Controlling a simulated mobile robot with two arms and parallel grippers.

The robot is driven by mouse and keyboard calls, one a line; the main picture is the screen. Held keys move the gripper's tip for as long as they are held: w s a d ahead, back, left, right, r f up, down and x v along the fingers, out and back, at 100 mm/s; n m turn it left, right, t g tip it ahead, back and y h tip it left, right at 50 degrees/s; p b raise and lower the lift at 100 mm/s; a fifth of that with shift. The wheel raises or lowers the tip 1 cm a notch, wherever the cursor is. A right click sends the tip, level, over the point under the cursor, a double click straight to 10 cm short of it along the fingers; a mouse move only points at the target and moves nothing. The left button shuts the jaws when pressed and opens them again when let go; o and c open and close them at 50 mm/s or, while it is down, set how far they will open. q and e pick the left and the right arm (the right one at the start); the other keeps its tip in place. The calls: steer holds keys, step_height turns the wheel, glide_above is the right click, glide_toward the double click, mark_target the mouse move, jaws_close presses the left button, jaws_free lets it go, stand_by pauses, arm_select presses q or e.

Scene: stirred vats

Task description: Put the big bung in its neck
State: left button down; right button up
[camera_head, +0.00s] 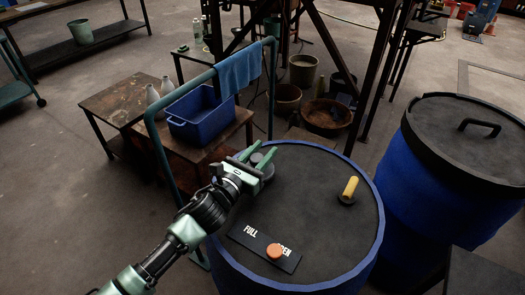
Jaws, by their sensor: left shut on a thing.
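My left gripper (260,155) reaches in from the lower left over the far left edge of the near vat's dark lid (310,220). Its green fingers are shut on a dark grey round piece, which looks like the big bung (267,172). The fingers partly cover it, and I cannot tell whether it touches the lid. No open neck shows clearly; one may be hidden behind the gripper. A yellow peg (350,187) stands tilted in a dark ring on the lid's right side. My right gripper is not in view.
On the lid's near side lies a dark plate (250,237) with white lettering and an orange knob (274,251). A second blue vat (440,195) with a handled lid stands right. A blue tub (203,113) and a green rail (160,130) are left of the near vat.

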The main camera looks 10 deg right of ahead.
arm_select(q)
steer(key=c, duration=1)
jaws_free()
steer(key=shift+f, duration=0.25)
steer(key=shift+o, duration=0.2)
steer(key=shift+r, duration=0.25)
steer(key=v, duration=0.7)
steer(key=r+p+v, duration=0.1)
steer(key=v, duration=0.3)
steer(key=shift+s+a, duration=0.2)
steer(key=shift+s, duration=0.05)
